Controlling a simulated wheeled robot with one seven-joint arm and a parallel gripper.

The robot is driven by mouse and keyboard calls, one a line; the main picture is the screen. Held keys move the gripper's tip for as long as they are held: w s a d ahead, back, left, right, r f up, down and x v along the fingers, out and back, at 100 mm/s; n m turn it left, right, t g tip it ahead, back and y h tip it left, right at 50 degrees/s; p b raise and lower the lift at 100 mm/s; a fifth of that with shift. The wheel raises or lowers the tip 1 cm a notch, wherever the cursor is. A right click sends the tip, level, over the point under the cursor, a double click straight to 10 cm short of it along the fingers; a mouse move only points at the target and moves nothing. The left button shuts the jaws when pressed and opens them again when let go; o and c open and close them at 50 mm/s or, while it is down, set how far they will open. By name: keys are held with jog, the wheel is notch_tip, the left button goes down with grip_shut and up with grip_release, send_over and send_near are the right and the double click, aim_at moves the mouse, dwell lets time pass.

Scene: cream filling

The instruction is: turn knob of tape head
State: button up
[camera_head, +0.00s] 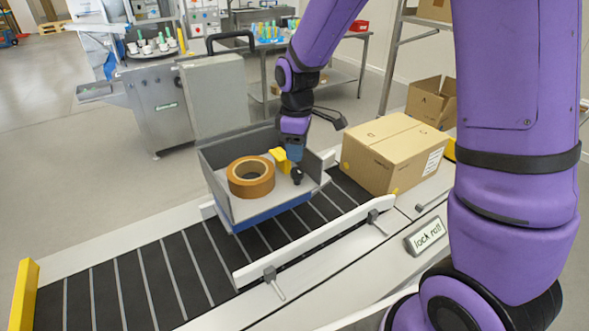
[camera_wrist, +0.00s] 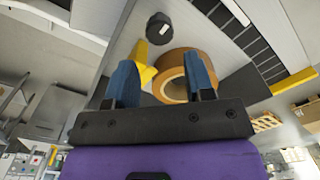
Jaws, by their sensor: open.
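The tape head (camera_head: 225,205) is an open grey tray with a blue lower edge and a raised grey lid, set over the conveyor. A brown tape roll (camera_head: 251,178) sits in it, beside a yellow part (camera_head: 281,160). The dark round knob (camera_head: 297,175) is at the right of the roll, just below my gripper (camera_head: 294,153). In the wrist view the knob (camera_wrist: 160,28) lies beyond the two blue fingertips of my open gripper (camera_wrist: 162,68), roughly centred between them and apart from them. The tape roll (camera_wrist: 172,87) shows partly behind the right finger.
A closed cardboard box (camera_head: 392,152) stands on the conveyor right of the tape head. The dark conveyor belt (camera_head: 130,285) is clear at front left. A white guide rail (camera_head: 300,245) runs along its near side. A grey machine (camera_head: 160,105) stands behind.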

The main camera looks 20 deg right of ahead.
aim_at(297, 170)
notch_tip(297, 170, down, 7)
dwell(0.3)
jog(key=c, duration=0.7)
